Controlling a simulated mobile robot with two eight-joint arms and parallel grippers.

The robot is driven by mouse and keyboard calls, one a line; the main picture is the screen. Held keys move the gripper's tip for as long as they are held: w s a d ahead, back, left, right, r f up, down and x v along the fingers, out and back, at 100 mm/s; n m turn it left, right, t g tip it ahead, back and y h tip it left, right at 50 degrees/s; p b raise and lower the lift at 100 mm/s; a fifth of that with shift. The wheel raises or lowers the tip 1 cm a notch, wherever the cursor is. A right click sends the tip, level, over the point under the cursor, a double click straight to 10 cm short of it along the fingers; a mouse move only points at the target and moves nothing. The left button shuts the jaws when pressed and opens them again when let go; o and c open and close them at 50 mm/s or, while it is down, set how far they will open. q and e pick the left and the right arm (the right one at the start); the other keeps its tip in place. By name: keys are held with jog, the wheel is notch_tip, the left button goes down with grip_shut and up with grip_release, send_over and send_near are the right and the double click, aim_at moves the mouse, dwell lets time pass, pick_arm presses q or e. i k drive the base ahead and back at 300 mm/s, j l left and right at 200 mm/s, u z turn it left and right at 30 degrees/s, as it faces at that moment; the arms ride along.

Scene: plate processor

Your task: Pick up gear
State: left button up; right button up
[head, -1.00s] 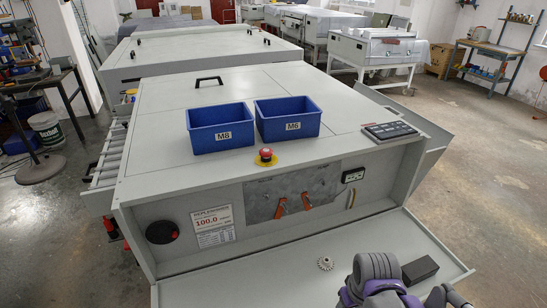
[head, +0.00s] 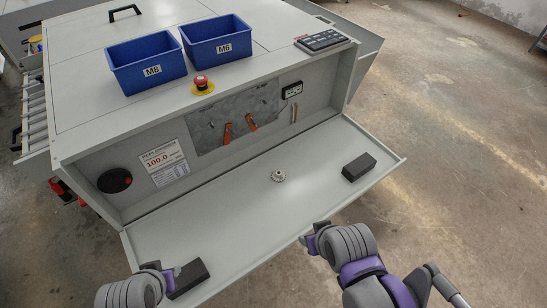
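The gear (head: 278,176) is a small light-metal toothed part. It lies on the lowered grey front panel (head: 235,205) of the machine, near the middle. My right gripper (head: 313,240) is at the panel's front edge, to the right of and nearer than the gear, and apart from it. My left gripper (head: 170,279) is at the lower left, close beside a dark block (head: 188,278); I cannot tell whether they touch. The fingers of both grippers are small and mostly hidden by their wrists, so their opening does not show clearly.
Another dark block (head: 358,167) lies on the panel right of the gear. Blue bins marked M8 (head: 148,70) and M6 (head: 221,48) stand on the machine top, behind a red emergency button (head: 203,82). Orange-handled valves (head: 228,133) are behind the gear. The panel around the gear is clear.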

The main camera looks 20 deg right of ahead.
aim_at(278, 175)
jog(key=l+u, duration=0.15)
jog(key=u, duration=0.3)
jog(key=l+u, duration=0.15)
jog(key=u, duration=0.25)
jog(key=l+u, duration=0.15)
jog(key=u, duration=0.3)
jog(key=l+u, duration=0.15)
jog(key=u, duration=0.25)
jog(key=k+l+u, duration=0.3)
jog(key=l, duration=0.15)
jog(key=k+l+u, duration=0.3)
jog(key=k+l, duration=0.5)
jog(key=l, duration=0.1)
